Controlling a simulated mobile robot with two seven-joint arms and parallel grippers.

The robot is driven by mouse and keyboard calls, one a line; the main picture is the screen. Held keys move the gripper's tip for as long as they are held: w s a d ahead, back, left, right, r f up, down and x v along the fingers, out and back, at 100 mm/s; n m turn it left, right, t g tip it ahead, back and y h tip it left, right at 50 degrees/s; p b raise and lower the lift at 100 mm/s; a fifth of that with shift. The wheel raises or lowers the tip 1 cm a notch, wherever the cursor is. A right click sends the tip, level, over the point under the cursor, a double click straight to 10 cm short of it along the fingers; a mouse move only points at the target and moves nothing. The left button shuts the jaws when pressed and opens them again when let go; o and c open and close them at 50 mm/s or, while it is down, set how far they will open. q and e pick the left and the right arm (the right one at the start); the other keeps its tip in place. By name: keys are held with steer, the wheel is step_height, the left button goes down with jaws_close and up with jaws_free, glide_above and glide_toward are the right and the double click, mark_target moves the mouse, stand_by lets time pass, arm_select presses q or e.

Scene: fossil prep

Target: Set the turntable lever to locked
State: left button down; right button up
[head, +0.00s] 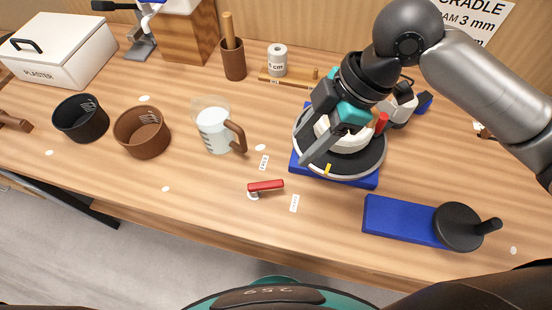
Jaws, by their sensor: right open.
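The turntable (375,168) is a round grey disc on a blue base, right of centre, with a pale ring-like piece on top. A yellow mark shows on its front rim. A short red lever (266,185) with a pale end lies on the bench, left of the turntable. It points right, between two small printed labels (264,162) (294,203) whose words are too small to read surely. My right gripper (310,134) is open and empty above the turntable's left part, apart from the red lever, and hides part of the disc. My left gripper is not in view.
A measuring jug (213,128) and a brown bowl (141,133) stand left of the lever. A blue block (400,220) with a black crank disc (459,228) lies at front right. A red-tipped item (381,123) is behind the gripper. Bench in front of the lever is clear.

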mark_target(273, 184)
steer(key=x, duration=0.4)
steer(key=b+x, duration=0.1)
steer(key=x, duration=0.4)
steer(key=d+b+x, duration=0.1)
steer(key=x, duration=0.4)
steer(key=shift+f, duration=0.2)
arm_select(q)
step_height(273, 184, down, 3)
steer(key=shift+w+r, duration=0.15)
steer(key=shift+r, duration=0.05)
arm_select(e)
jaws_close()
